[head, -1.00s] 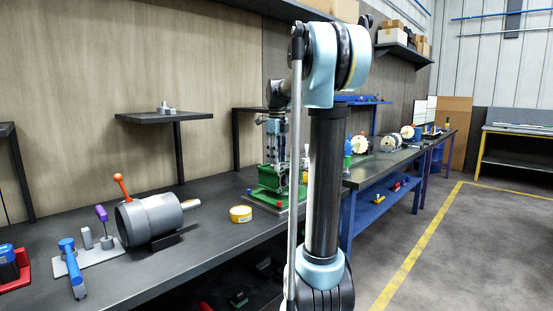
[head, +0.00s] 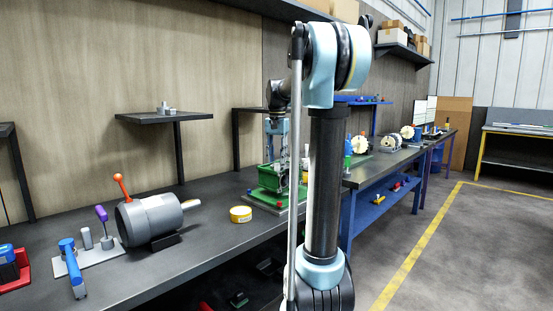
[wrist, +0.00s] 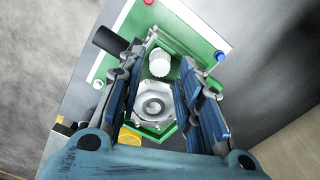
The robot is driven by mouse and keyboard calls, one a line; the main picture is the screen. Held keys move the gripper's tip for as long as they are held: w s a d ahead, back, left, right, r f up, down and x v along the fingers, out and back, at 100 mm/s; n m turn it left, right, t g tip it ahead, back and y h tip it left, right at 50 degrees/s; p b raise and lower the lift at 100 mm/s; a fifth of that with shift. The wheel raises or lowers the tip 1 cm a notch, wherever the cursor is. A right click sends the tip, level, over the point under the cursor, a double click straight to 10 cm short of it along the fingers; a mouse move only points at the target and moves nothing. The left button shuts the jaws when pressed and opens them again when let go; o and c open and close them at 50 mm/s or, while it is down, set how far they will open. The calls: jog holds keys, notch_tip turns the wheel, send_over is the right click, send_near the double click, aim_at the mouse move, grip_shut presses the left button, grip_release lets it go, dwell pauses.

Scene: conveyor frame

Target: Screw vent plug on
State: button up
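The green unit (head: 264,178) stands on the bench, partly behind my arm in the head view. In the wrist view, its green base plate (wrist: 204,40) lies below my gripper (wrist: 167,62). A white ribbed cap (wrist: 160,69) and a grey hexagonal fitting with a round centre (wrist: 155,98) show between the fingers. I cannot tell which of them is the vent plug. The fingers stand apart on either side, with no clear contact on either part. In the head view my gripper points down over the green unit, and its fingertips are hard to make out.
The plate carries a red knob (wrist: 149,2) and a blue knob (wrist: 220,56). A yellow round tin (head: 241,214) stands left of the unit, with a grey motor-like cylinder (head: 150,218) farther left. A shelf post (head: 236,140) stands behind.

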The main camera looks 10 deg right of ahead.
jog(key=n, duration=0.3)
jog(key=shift+f, duration=0.1)
jog(key=shift+f, duration=1.55)
